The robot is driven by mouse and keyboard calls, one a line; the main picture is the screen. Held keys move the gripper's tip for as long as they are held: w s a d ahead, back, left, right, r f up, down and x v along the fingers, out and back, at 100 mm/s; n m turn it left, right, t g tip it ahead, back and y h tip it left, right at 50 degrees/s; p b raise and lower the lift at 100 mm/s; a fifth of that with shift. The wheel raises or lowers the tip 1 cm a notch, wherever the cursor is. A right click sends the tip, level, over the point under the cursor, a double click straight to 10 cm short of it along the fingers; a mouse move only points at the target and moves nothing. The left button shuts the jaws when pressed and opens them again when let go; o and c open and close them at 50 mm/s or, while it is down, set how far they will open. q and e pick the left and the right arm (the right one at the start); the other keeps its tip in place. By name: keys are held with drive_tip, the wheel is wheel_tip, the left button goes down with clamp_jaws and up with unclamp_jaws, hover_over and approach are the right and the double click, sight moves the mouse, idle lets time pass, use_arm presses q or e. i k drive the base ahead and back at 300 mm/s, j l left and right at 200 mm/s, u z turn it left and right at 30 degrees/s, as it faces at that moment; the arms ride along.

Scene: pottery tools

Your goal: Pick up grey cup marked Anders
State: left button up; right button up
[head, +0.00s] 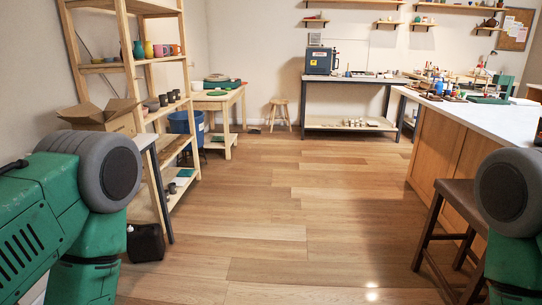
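Several small dark grey cups (163,100) stand in a row on the middle shelf of the wooden shelf unit at the left. They are far off and too small for any name on them to be read, so I cannot tell which is marked Anders. More small dark items (172,187) sit on a low shelf of the same unit. Only green and grey links of my two arms show at the left and right edges. Neither gripper is in view, and nothing held can be seen.
The wooden shelf unit (128,45) also bears coloured mugs (149,49). A cardboard box (102,117), a blue bin (180,123) and a black container (145,242) are near it. A stool (460,215) and counter (470,113) stand right. The middle floor is clear.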

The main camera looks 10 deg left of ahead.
sight(177, 95)
drive_tip(key=i, duration=2)
drive_tip(key=i+u, duration=0.15)
drive_tip(key=i, duration=0.35)
drive_tip(key=i+l+u, duration=0.15)
drive_tip(key=i, duration=0.35)
drive_tip(key=i+l+u, duration=0.1)
drive_tip(key=i, duration=0.35)
drive_tip(key=i+l+u, duration=0.15)
drive_tip(key=i, duration=0.35)
drive_tip(key=i+l+u, duration=0.2)
drive_tip(key=u, duration=0.15)
drive_tip(key=i+l+u, duration=0.85)
drive_tip(key=l+u, duration=0.15)
drive_tip(key=l, duration=0.15)
drive_tip(key=i+l+u, duration=0.15)
drive_tip(key=l+u, duration=0.15)
drive_tip(key=l, duration=0.15)
drive_tip(key=i+l+u, duration=0.1)
drive_tip(key=l+u, duration=0.25)
drive_tip(key=l, duration=0.1)
